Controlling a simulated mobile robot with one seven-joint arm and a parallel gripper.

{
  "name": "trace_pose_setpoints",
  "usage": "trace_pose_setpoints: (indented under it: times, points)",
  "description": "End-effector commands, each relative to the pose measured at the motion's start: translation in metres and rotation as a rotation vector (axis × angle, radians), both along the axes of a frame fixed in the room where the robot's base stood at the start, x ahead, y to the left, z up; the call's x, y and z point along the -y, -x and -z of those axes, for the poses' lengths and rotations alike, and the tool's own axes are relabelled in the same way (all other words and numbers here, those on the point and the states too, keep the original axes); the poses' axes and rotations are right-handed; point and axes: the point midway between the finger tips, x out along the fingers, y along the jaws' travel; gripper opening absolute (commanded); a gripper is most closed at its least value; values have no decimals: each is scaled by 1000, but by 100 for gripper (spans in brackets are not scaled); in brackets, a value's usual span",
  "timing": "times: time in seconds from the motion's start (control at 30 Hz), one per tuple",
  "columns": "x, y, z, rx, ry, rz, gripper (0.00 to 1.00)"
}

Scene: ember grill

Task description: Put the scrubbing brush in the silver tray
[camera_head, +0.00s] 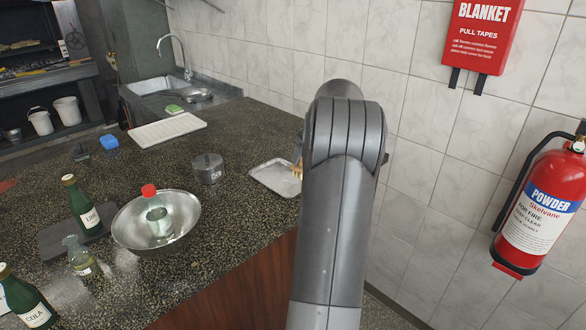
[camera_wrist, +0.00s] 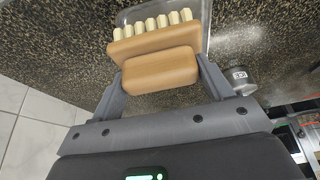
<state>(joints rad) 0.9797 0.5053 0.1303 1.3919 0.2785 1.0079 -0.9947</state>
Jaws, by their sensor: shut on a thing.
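The scrubbing brush (camera_wrist: 155,50) is a tan wooden block with a row of cream bristle tufts. In the wrist view my gripper (camera_wrist: 162,72) is shut on it, one finger on each side, bristles toward the top of the picture. The silver tray (camera_head: 270,178) lies on the dark speckled counter near its right edge in the head view. A bit of the brush (camera_head: 297,171) shows at the tray's right end, the rest hidden by my arm. In the wrist view the tray (camera_wrist: 128,14) shows behind the bristles. I cannot tell whether brush and tray touch.
A small metal pot (camera_head: 208,169) stands left of the tray; it also shows in the wrist view (camera_wrist: 241,81). A steel bowl (camera_head: 180,232) holding a red-capped container, bottles (camera_head: 83,205) and a white rack (camera_head: 166,130) are further left. A tiled wall (camera_head: 420,150) is behind.

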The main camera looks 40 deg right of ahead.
Motion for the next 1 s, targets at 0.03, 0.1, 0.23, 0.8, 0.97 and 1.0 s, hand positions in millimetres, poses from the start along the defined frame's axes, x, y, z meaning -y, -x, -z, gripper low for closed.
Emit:
trace_pose_setpoints:
  times: [0.03, 0.1, 0.23, 0.8, 0.97, 1.0]
  points:
    - [-4, -12, 7, 0, 1, -4, 46]
    - [-8, -23, 15, 0, -1, -3, 46]
    - [-13, -38, 23, 0, 0, -1, 46]
    - [-14, -42, 66, 2, 1, 0, 46]
    - [-14, -42, 67, 1, 1, 0, 46]
    - [-14, -42, 69, 1, 1, 0, 46]
